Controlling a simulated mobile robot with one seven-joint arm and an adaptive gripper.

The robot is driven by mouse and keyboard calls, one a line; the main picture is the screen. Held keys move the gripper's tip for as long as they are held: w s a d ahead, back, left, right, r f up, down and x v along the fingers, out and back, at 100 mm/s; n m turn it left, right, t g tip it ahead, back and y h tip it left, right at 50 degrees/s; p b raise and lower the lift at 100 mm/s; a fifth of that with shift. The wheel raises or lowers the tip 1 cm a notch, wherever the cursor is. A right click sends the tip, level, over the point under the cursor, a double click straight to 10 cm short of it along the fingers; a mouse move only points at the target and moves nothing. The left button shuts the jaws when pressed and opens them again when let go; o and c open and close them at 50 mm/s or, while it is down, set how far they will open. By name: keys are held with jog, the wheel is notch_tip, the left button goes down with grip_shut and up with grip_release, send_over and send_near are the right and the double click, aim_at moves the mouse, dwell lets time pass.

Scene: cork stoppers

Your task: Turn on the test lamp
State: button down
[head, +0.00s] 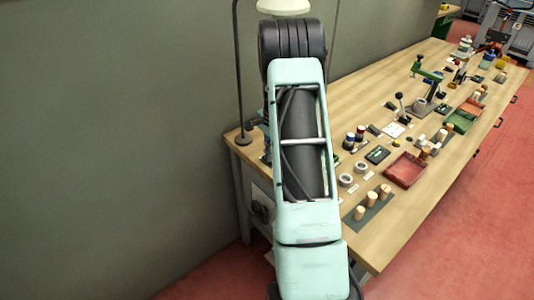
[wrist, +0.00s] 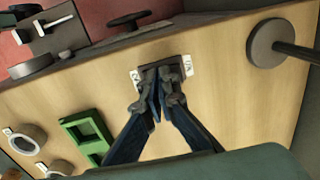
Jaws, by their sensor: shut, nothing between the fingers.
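In the wrist view my gripper (wrist: 160,88) is shut and empty. Its fingertips are over a small dark plate (wrist: 174,62) on the wooden bench, with white labels (wrist: 188,65) beside it. The fingers hide most of the plate, so I cannot tell its switch position or whether they touch it. A lamp with a pale shade (head: 284,5) shows at the top of the head view, with a dark pole (head: 238,70). A round dark base with a pole (wrist: 265,45) stands right of my gripper in the wrist view. I cannot tell whether the lamp is lit. My arm hides the gripper in the head view.
A green two-opening frame (wrist: 72,132) and pale rings (wrist: 28,138) lie left of my gripper. A lever device (wrist: 55,32) and a dark handwheel (wrist: 128,20) are beyond. The bench (head: 395,222) also holds a red tray (head: 405,170) and several corks. A wall (head: 120,130) is close on the left.

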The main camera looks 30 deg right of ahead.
dwell(0.3)
notch_tip(320, 180, up, 12)
jog(key=s, duration=0.1)
jog(key=shift+d, duration=0.15)
jog(key=shift+s+b, duration=0.1)
jog(key=shift+b, duration=0.2)
jog(key=shift+s+d+r+t+b, duration=0.15)
jog(key=shift+r+t+b, duration=0.15)
jog(key=shift+r+b, duration=0.25)
jog(key=shift+d+r+t+b, duration=0.1)
jog(key=shift+r+t+b, duration=0.2)
jog(key=shift+r+b, duration=0.25)
jog(key=w+f, duration=0.1)
jog(key=f, duration=0.3)
jog(key=f+p, duration=0.1)
jog(key=f, duration=0.4)
jog(key=w+f, duration=0.1)
jog(key=f, duration=0.3)
jog(key=shift+w+a+f+p, duration=0.2)
jog(key=shift+w+f+p, duration=0.1)
jog(key=shift+w+p, duration=0.1)
